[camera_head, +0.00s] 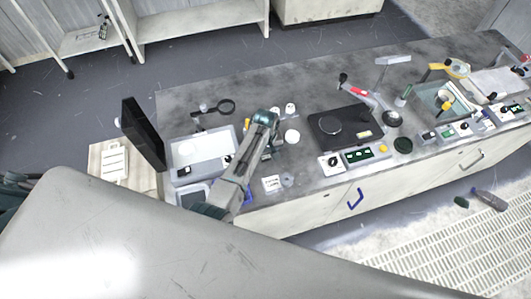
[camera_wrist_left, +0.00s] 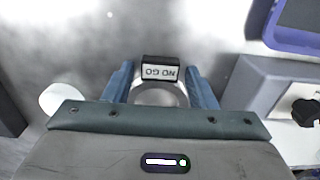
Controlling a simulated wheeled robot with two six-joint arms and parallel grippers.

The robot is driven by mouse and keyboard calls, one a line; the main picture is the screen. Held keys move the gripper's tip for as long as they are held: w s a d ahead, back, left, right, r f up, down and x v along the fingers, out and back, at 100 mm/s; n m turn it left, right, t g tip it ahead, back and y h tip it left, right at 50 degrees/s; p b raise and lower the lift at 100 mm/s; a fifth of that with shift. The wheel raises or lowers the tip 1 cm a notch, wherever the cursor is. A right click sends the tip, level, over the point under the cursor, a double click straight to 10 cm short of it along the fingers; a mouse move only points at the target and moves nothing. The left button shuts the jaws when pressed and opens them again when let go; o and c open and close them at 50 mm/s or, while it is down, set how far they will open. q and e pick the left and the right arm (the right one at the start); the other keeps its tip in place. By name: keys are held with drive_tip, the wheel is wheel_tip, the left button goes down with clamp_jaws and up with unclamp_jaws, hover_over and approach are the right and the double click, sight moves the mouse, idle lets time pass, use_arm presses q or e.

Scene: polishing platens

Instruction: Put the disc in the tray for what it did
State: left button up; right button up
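My left gripper (camera_head: 266,150) hangs over the bench, largely hidden by its own arm in the head view. In the left wrist view its two blue fingers (camera_wrist_left: 160,78) stand apart. A pale grey round piece (camera_wrist_left: 160,97), perhaps the disc, lies between them, its lower part hidden by the palm. Its sides appear close to the fingers; I cannot tell whether they touch. A black block with an upside-down NO GO label (camera_wrist_left: 160,72) is between the fingertips. A dark tray with a blue rim (camera_wrist_left: 275,40) is at upper right. My right gripper is not in view.
A grey box with a black knob (camera_wrist_left: 258,88) is right of the fingers in the wrist view. A white round object (camera_head: 292,136) lies right of my arm. A dark screen (camera_head: 143,132) stands left, a black platen unit (camera_head: 340,128) right. The bench's back strip is fairly clear.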

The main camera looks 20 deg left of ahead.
sight(266, 156)
use_arm(q)
drive_tip(key=shift+o, duration=0.2)
drive_tip(key=shift+r, duration=0.15)
wheel_tip(266, 156, up, 12)
drive_tip(key=b, duration=0.2)
idle(1.1)
drive_tip(key=shift+o, duration=0.4)
